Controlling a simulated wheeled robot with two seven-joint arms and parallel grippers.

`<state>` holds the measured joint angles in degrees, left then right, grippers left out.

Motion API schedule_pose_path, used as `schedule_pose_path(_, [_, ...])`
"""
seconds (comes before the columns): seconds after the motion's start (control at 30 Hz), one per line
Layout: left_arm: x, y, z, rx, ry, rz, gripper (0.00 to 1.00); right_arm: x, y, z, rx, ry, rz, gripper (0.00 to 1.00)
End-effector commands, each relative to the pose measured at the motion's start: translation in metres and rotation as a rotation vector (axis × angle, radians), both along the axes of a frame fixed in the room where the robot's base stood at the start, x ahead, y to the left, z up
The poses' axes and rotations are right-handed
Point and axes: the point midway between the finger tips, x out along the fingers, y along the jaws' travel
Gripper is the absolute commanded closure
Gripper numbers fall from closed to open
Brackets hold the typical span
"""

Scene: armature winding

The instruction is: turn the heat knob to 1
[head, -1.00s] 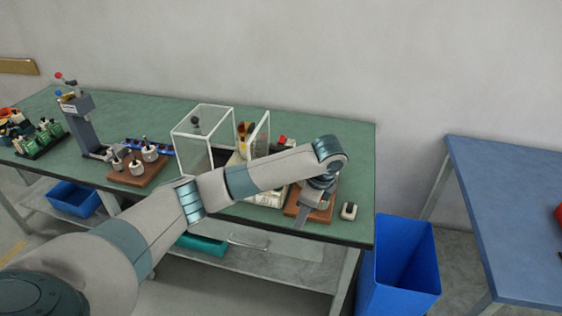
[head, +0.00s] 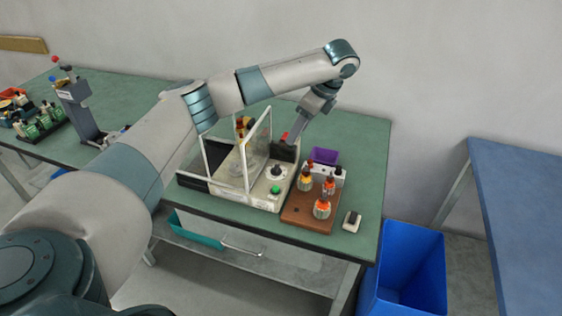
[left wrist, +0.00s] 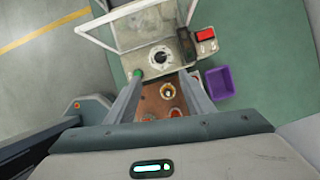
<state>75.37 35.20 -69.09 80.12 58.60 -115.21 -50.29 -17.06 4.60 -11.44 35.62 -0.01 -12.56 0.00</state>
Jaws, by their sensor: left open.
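The heat knob (head: 276,171) is a black knob on a pale dial, on top of a cream machine (head: 262,194) with a clear-sided guard. In the left wrist view the knob (left wrist: 161,56) lies just beyond my fingertips, roughly midway between them. The number it points to is too small to read. My left gripper (head: 292,141) is open and empty, pointing down near the back right of the machine, apart from the knob. In the left wrist view my left gripper (left wrist: 159,76) shows two spread fingers. My right gripper is not in view.
A green button (head: 275,190) sits in front of the knob. The glass guard (head: 257,150) stands left of it. A wooden block (head: 297,217) with several orange-topped parts, a purple bin (head: 324,156) and a small switch box (head: 351,221) are to the right. A blue bin (head: 403,265) stands on the floor.

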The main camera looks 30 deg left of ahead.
Motion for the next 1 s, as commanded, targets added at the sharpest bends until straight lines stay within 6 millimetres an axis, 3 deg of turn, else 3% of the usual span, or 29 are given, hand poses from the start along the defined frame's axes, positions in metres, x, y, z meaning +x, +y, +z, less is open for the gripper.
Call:
schedule_pose_path(0.17, [0.000,0.000,-0.001,0.000,-0.001,0.000,0.52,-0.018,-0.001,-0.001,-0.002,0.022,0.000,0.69])
schedule_pose_path(0.47, [-0.001,0.005,-0.016,-0.002,0.001,0.000,0.52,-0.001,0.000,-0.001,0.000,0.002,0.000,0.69])
schedule_pose_path(0.67, [-0.002,0.016,-0.037,0.001,0.002,0.002,0.52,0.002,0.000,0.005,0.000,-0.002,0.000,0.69])
schedule_pose_path(1.0, [-0.003,0.039,-0.094,0.001,0.002,0.002,0.52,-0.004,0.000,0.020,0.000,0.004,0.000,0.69])
